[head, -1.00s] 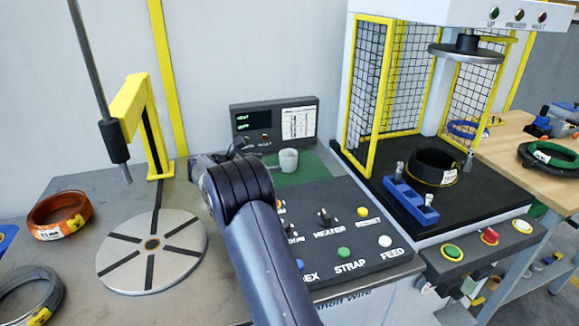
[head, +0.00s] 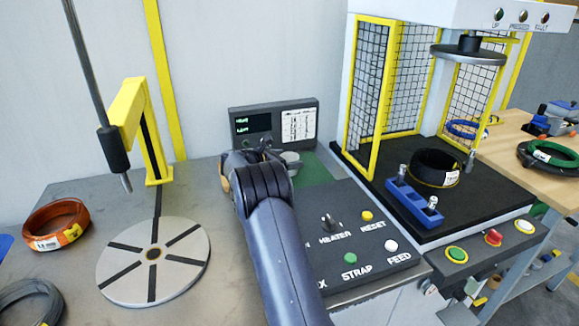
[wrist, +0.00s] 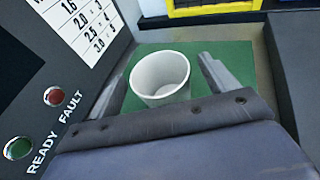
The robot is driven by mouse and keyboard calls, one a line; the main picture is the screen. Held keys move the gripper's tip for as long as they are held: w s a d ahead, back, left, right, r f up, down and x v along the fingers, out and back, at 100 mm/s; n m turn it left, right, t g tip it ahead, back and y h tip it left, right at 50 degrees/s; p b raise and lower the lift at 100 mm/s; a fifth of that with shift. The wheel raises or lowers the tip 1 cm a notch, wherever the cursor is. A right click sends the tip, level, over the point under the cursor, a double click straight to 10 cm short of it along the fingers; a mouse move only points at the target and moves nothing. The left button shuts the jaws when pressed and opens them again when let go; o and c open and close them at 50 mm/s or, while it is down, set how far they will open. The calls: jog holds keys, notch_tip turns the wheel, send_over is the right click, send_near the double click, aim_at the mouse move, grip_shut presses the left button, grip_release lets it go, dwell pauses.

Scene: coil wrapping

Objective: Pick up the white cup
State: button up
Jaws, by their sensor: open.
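The white cup (wrist: 160,78) stands upright on a green mat (wrist: 236,60) in the wrist view, and it looks empty. In the head view only its upper part (head: 291,157) shows behind my arm. My gripper (wrist: 163,75) is open, with one finger at the left and one at the right of the cup in the wrist view. I cannot tell whether either finger touches the cup. In the head view the gripper's fingers are mostly hidden behind my arm.
A dark display box (head: 273,124) stands close behind the cup. A control panel with buttons (head: 360,240) lies in front. A round turntable (head: 153,256) and an orange coil (head: 57,225) are at left. A caged press (head: 430,100) stands at right.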

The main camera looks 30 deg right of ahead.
jog(key=c, duration=1.1)
jog(key=shift+o, duration=0.2)
jog(key=shift+r, duration=0.1)
